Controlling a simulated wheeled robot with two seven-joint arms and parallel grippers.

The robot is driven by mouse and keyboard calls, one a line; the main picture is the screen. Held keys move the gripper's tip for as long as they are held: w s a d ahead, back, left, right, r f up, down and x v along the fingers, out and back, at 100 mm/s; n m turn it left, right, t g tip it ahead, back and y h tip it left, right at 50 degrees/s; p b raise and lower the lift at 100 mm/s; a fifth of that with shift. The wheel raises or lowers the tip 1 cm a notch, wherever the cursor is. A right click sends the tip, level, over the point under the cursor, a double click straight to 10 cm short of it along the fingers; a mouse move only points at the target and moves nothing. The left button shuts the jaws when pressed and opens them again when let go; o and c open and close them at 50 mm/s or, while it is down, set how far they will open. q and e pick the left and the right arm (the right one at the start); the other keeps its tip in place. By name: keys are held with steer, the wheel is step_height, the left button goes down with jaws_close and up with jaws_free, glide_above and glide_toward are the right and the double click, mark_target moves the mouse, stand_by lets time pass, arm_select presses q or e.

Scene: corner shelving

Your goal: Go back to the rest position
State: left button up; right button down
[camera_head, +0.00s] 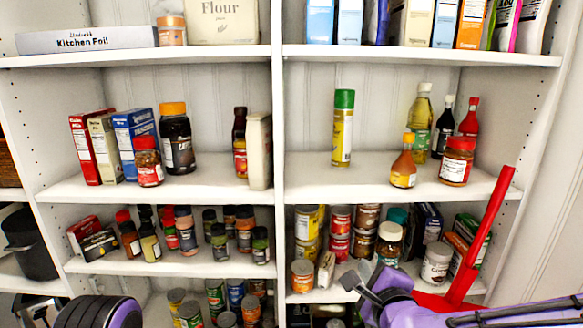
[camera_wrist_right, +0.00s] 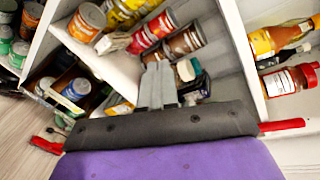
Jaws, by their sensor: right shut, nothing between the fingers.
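My right gripper (camera_head: 355,280) is at the lower middle right of the head view, in front of the lower right shelf with its cans and jars. Its two grey fingers are together and empty, which the right wrist view also shows (camera_wrist_right: 157,84). The fingers point toward the shelving. My purple right forearm runs off the bottom right. A purple and black part of my left arm (camera_head: 97,312) shows at the bottom left; the left gripper itself is out of frame.
A red bar (camera_head: 482,235) slants up beside my right arm; I cannot tell what it belongs to. Cans (camera_head: 303,275) and a white-labelled jar (camera_head: 437,263) stand close behind the right gripper. The middle right shelf (camera_head: 345,185) holds bottles and jars, with bare room at its front.

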steer(key=s+d+f+n+g+h, duration=0.1)
steer(key=s+d+f+n+g, duration=0.2)
steer(key=f, duration=0.6)
steer(key=s+d+f+n+g, duration=0.1)
steer(key=s+f+n, duration=0.3)
steer(key=f, duration=0.5)
steer(key=s+d+f+n+g+h, duration=0.1)
steer(key=s+f+n+g, duration=0.2)
steer(key=f, duration=0.6)
steer(key=s+d+f+n+g, duration=0.1)
steer(key=s+d+f+n, duration=0.1)
steer(key=s, duration=0.5)
steer(key=s+d+f+n+g+h, duration=0.1)
steer(key=s+d+f+n+g, duration=0.1)
steer(key=s+d+f, duration=0.2)
steer(key=s+d+f+n+g+h, duration=0.1)
steer(key=s+d+f+g, duration=0.1)
steer(key=s+d+f, duration=0.2)
steer(key=s+f, duration=0.3)
steer(key=s, duration=0.3)
steer(key=shift+s+f+n, duration=0.2)
steer(key=shift+s+n, duration=0.1)
steer(key=shift+n, duration=0.1)
